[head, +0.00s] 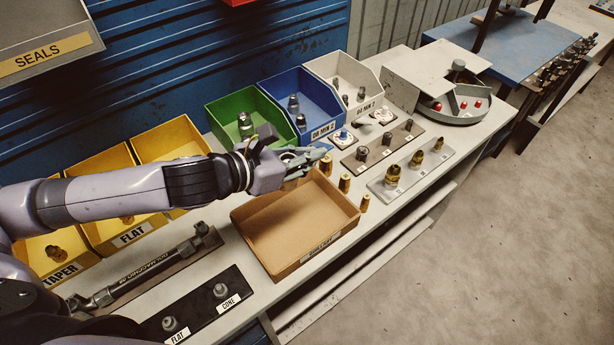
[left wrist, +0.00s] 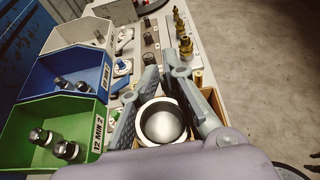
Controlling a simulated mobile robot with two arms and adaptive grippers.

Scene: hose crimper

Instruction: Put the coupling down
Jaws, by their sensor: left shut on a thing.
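My left gripper (head: 310,157) reaches in from the left, above the back right part of the brown tray. In the left wrist view, its two grey fingers (left wrist: 163,108) are shut on the coupling (left wrist: 163,124), a round silvery metal piece with a pale rim, seen end-on. In the head view the gripper hides most of the coupling. The brown tray (head: 257,248) is open-topped, looks empty and has a label on its front that I cannot read. My right gripper is not in view.
Green (head: 228,108), blue (head: 312,92) and white (head: 360,75) bins with fittings stand behind. Brass pieces (head: 344,183) stand close right of the tray. A grey plate (head: 405,186) holds brass fittings. A torque wrench (head: 140,278) and a black plate (head: 200,312) lie left.

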